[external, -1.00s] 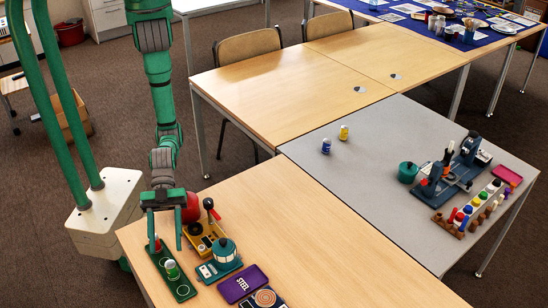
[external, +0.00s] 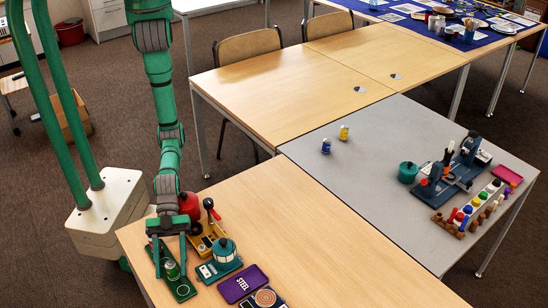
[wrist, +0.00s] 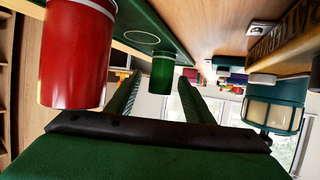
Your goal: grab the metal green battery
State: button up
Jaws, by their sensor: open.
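The metal green battery (external: 172,271) stands upright on a dark green tray (external: 183,291) at the near left end of the wooden table. It also shows in the wrist view as a green cylinder (wrist: 163,70), seen between and beyond my finger tips. My gripper (external: 170,263) points down over the tray, its fingers apart on either side of the battery in the external picture. The fingers also show in the wrist view (wrist: 157,84), with nothing clasped between them. A red metal battery (wrist: 76,55) is large and close at the left of the wrist view; my gripper hides it in the external view.
A yellow device (external: 206,243) with a black-knobbed lever, a red rounded object (external: 190,205) and a teal lantern-like device (external: 224,252) stand close right of my gripper. The table's middle is clear.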

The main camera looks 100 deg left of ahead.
grip_shut()
jog(key=shift+r, duration=0.1)
